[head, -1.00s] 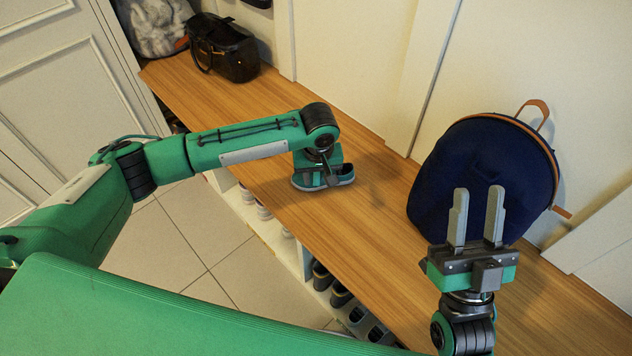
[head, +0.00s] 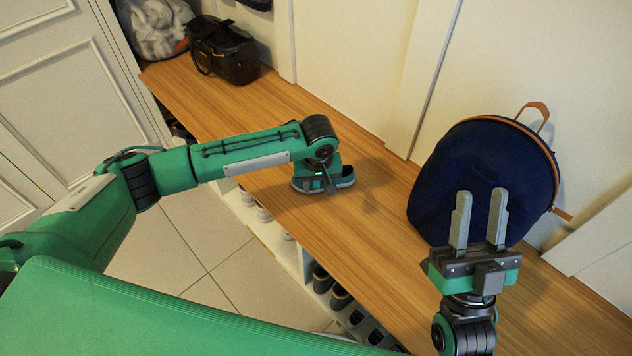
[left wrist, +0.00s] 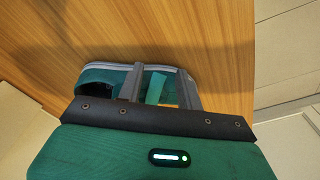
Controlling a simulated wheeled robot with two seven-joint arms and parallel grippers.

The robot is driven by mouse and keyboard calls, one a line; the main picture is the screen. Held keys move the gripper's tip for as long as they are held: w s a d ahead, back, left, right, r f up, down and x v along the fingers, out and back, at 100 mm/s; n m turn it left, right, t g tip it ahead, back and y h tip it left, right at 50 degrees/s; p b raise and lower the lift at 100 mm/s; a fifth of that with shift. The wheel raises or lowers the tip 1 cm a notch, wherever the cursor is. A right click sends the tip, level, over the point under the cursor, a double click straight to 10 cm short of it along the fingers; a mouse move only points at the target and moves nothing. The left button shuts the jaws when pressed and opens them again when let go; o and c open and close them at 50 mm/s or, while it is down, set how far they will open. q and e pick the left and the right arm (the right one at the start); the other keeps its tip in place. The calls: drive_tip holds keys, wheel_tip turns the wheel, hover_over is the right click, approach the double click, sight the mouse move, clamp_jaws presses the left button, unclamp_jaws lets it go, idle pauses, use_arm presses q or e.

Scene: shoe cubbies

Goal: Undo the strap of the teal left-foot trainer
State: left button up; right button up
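The teal trainer (head: 346,180) with a pale sole stands on the wooden bench, mostly covered by my left wrist. In the left wrist view the trainer (left wrist: 98,75) lies across the top, its dark opening to the left. My left gripper (left wrist: 160,68) points down over it, fingers apart. A lighter teal strap piece (left wrist: 154,88) shows between the fingers, with a gap to the right finger. I cannot tell whether the strap is fastened. My left gripper is partly hidden in the head view. My right gripper (head: 480,193) is open and empty, pointing up in front of the backpack.
A navy backpack (head: 480,165) with orange trim leans on the wall at right. A black bag (head: 225,52) stands at the bench's far left end. Several shoes (head: 340,296) sit in the cubbies below. The bench (head: 385,225) is clear between trainer and backpack.

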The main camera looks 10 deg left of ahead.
use_arm(q)
drive_tip(key=shift+f, duration=0.45)
drive_tip(key=shift+c, duration=0.5)
drive_tip(key=c, duration=0.5)
drive_tip(key=shift+r+p, duration=0.1)
drive_tip(key=shift+p, duration=0.25)
drive_tip(key=shift+r+p, duration=0.6)
drive_tip(key=shift+p, duration=0.45)
drive_tip(key=shift+w+a+r+g+h+p, duration=0.15)
drive_tip(key=shift+r+g+h+p, duration=0.25)
drive_tip(key=shift+p, duration=0.75)
